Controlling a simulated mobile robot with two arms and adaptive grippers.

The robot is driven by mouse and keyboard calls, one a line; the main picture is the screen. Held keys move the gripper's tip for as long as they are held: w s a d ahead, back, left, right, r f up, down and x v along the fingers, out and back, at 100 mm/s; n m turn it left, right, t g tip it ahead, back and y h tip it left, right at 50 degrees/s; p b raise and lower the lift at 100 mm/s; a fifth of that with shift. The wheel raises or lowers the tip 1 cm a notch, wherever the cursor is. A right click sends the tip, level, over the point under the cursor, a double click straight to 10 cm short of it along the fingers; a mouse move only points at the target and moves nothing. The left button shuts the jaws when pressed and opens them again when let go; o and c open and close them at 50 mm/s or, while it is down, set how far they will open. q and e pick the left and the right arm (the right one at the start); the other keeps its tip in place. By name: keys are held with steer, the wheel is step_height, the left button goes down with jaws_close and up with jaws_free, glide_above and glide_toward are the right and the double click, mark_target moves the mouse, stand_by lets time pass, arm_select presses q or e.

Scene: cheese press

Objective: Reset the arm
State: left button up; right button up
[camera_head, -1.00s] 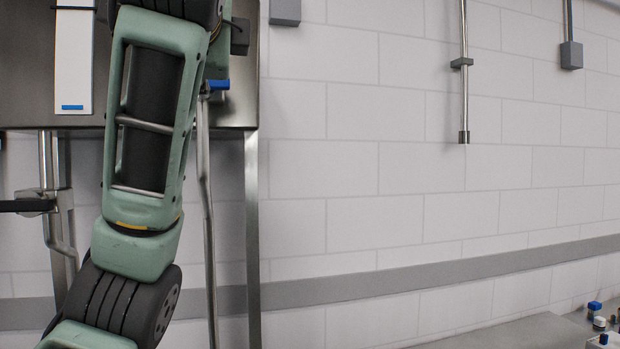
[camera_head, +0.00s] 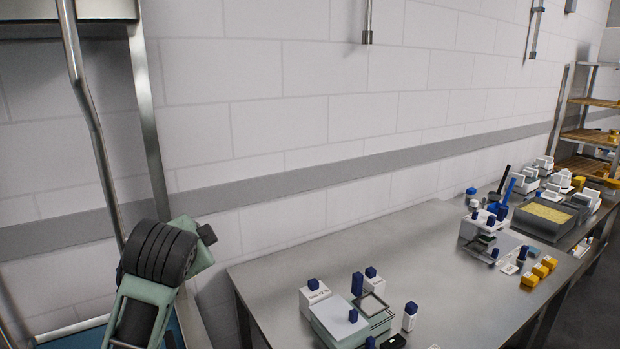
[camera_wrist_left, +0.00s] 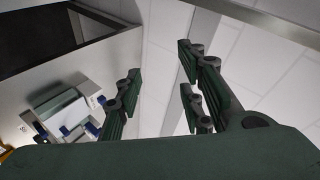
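My green and black arm (camera_head: 152,275) shows at the lower left of the head view, bent, with its upper part beside a metal frame. Its gripper is not visible in the head view. In the left wrist view my left gripper (camera_wrist_left: 160,72) has its green fingers spread apart, with nothing between them. The wall shows behind the fingers. My right gripper is in neither view.
A shelf rack (camera_head: 590,115) stands far right. A metal post (camera_head: 150,120) is close to the arm.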

arm_select(q)
steer(key=s+d+f+n+g+h, duration=0.1)
steer(key=s+f+n+g, duration=0.1)
steer(key=s+f, duration=0.7)
steer(key=s+d+f+n+g+h, duration=0.1)
steer(key=s+f, duration=0.3)
steer(key=f, duration=0.9)
steer(key=s+f+n+g, duration=0.15)
steer(key=s+f, duration=0.25)
steer(key=s, duration=0.4)
steer(key=s+f+n+g+h, duration=0.1)
steer(key=s+f+n, duration=0.1)
steer(key=s+f, duration=0.35)
steer(key=s+f+n+g, duration=0.2)
steer(key=s+f, duration=0.1)
steer(key=s, duration=0.7)
step_height(320, 180, down, 26)
steer(key=s+d+r+g, duration=0.1)
steer(key=s, duration=0.1)
steer(key=s+a+f+g, duration=0.1)
steer(key=s+a+f, duration=0.2)
steer(key=s+f, duration=1.4)
steer(key=shift+f+m, duration=0.25)
steer(key=shift+m, duration=0.1)
steer(key=shift+g, duration=0.25)
steer(key=shift+c, duration=0.2)
steer(key=shift+s, duration=0.1)
steer(key=shift+c, duration=0.4)
